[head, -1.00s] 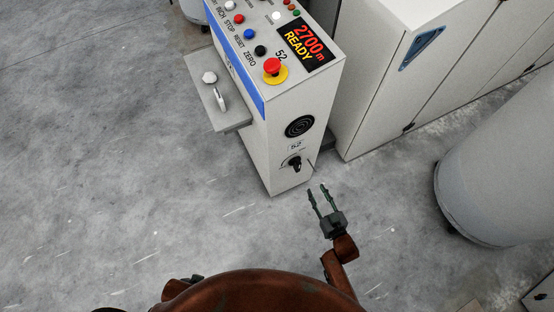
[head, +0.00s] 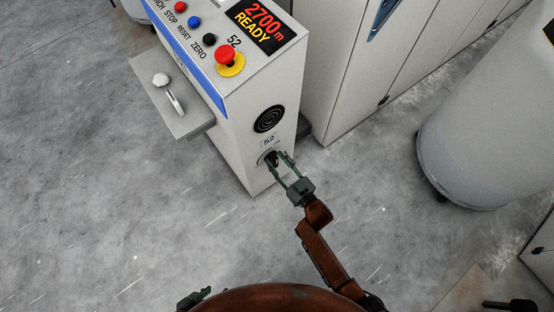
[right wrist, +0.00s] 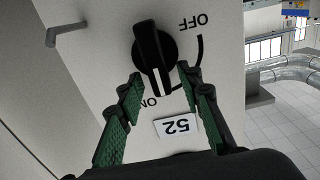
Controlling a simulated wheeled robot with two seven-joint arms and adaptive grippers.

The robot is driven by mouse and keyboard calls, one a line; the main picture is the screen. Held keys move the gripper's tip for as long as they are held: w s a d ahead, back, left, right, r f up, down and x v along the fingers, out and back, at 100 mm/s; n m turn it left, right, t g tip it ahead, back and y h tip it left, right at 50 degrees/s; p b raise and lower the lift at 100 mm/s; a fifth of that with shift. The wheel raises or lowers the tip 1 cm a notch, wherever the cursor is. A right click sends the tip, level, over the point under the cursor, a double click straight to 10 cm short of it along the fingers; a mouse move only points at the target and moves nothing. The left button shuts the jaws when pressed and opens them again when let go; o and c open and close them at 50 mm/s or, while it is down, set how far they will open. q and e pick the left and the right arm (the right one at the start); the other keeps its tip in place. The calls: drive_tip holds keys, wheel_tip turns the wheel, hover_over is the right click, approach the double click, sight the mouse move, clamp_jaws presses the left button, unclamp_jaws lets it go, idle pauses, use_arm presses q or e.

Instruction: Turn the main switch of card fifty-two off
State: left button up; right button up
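The main switch is a black rotary knob (right wrist: 155,45) on the end face of the card 52 control cabinet (head: 240,150). In the right wrist view its white mark points toward ON, with OFF at the other end of a black arc. A label 52 (right wrist: 176,126) is beside it. My right gripper (head: 280,164) is at the switch, partly hiding it in the head view. In the right wrist view its green fingers (right wrist: 160,75) are apart, one on each side of the knob's marked end; contact is unclear. My left gripper (head: 194,298) shows only partly at the bottom edge.
The cabinet top carries a red emergency button on yellow (head: 229,60), coloured buttons and a display reading 2700m READY (head: 262,22). A side shelf (head: 160,98) juts left. A large grey can (head: 480,150) stands right. The floor in front is clear.

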drive_tip(key=shift+w+r, duration=0.1)
drive_tip(key=shift+c, duration=0.6)
clamp_jaws()
